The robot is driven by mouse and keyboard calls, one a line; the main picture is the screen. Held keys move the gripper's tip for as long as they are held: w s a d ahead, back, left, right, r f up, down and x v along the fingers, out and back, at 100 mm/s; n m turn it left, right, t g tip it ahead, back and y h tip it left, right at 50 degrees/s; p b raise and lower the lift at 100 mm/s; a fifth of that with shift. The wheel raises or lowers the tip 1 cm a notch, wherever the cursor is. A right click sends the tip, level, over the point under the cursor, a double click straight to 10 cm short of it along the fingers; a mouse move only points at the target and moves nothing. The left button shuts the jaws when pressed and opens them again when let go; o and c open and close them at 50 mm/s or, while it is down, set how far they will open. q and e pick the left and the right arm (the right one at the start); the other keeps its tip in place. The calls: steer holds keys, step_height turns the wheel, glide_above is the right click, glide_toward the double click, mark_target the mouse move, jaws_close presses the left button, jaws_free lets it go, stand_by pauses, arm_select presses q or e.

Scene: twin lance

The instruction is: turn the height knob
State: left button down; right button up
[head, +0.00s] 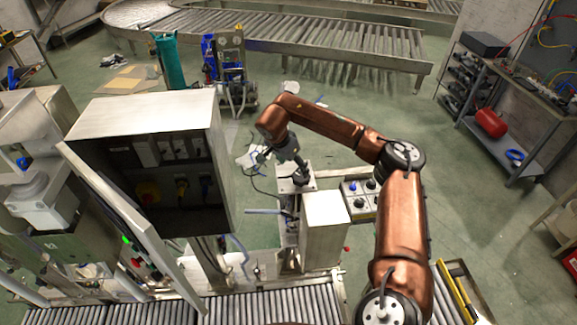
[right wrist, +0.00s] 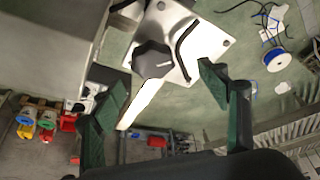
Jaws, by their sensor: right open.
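The height knob is a dark lobed knob on a pale metal plate, and it shows in the right wrist view (right wrist: 152,60). In the head view the knob (head: 302,180) sits on top of the machine post beside a white box. My right gripper (head: 297,165) is just above the knob, pointing down. In the right wrist view its two green fingers (right wrist: 161,84) are spread apart and empty. The knob lies beyond the fingertips, between their directions, and I see no contact. My left gripper is out of view.
The white box (head: 324,230) stands just right of the post. A small control box with knobs (head: 360,197) is further right. A large open grey cabinet (head: 150,115) stands to the left. Roller conveyor (head: 270,307) runs along the front. Open green floor lies behind.

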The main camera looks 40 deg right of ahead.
mark_target(301, 176)
steer(key=shift+d+f, duration=0.2)
steer(key=s+d+f+p, duration=0.2)
steer(key=f, duration=0.1)
steer(key=shift+s+f, duration=0.15)
steer(key=shift+f, duration=0.05)
steer(key=shift+w+d+f, duration=0.15)
steer(key=shift+w+f, duration=0.25)
steer(key=shift+f, duration=0.3)
steer(key=shift+w+d+f, duration=0.15)
steer(key=shift+w+f, duration=0.7)
steer(key=shift+s+d+r, duration=0.1)
steer(key=shift+s+r, duration=0.05)
steer(key=shift+s, duration=0.3)
steer(key=shift+s+r, duration=0.1)
steer(key=shift+s, duration=0.1)
steer(key=shift+w+f, duration=0.2)
steer(key=shift+w, duration=0.25)
steer(key=c, duration=0.4)
steer(key=shift+s+r, duration=0.15)
steer(key=shift+s, duration=0.1)
steer(key=c, duration=0.7)
steer(key=shift+d, duration=0.15)
steer(key=shift+c, duration=0.3)
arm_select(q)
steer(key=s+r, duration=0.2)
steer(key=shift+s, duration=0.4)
arm_select(e)
steer(key=shift+w+m, duration=0.1)
steer(key=shift+m, duration=0.2)
